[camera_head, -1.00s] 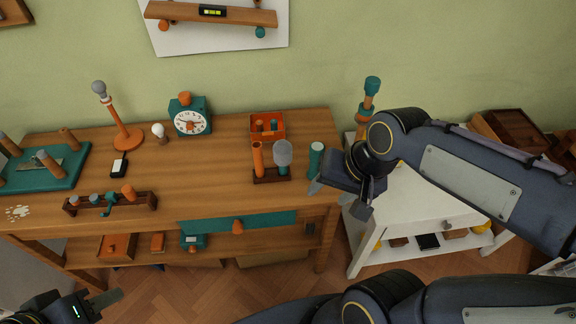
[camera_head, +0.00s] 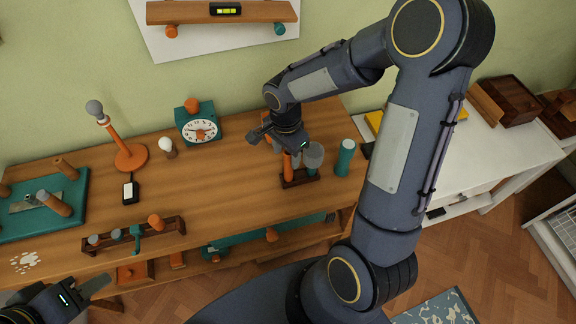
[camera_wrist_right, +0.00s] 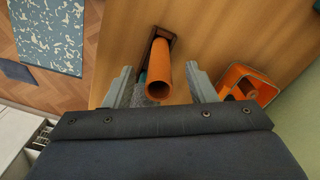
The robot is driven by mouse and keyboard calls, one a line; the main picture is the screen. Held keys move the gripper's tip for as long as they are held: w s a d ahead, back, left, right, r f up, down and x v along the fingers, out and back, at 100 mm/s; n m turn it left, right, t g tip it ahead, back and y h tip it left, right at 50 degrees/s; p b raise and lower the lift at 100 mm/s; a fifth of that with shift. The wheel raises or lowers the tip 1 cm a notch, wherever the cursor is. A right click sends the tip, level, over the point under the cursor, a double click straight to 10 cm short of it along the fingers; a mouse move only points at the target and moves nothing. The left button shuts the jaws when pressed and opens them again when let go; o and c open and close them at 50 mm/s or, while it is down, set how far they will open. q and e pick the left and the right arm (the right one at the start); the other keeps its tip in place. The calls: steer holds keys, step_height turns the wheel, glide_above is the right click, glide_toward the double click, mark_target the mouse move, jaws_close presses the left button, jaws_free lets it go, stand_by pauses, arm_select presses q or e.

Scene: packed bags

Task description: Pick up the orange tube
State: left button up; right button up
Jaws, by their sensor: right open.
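The orange tube (camera_head: 287,166) stands upright in a small dark wooden rack (camera_head: 300,180) on the workbench, beside a grey-topped tube (camera_head: 313,157). In the right wrist view the orange tube (camera_wrist_right: 165,72) shows its open mouth, between the two spread fingers of my right gripper (camera_wrist_right: 160,88). There is a gap on each side. In the head view my right gripper (camera_head: 278,142) is above the rack and hides part of the tube's top. My left gripper (camera_head: 97,288) is empty at the lower left, away from the tube; its finger opening is unclear.
A teal cylinder (camera_head: 345,158) stands right of the rack. An orange box (camera_wrist_right: 240,82) is close to one finger in the wrist view. The bench middle (camera_head: 225,185) is clear.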

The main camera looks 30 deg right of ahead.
steer(key=shift+f, duration=0.9)
steer(key=shift+c, duration=0.3)
jaws_close()
steer(key=shift+r, duration=0.15)
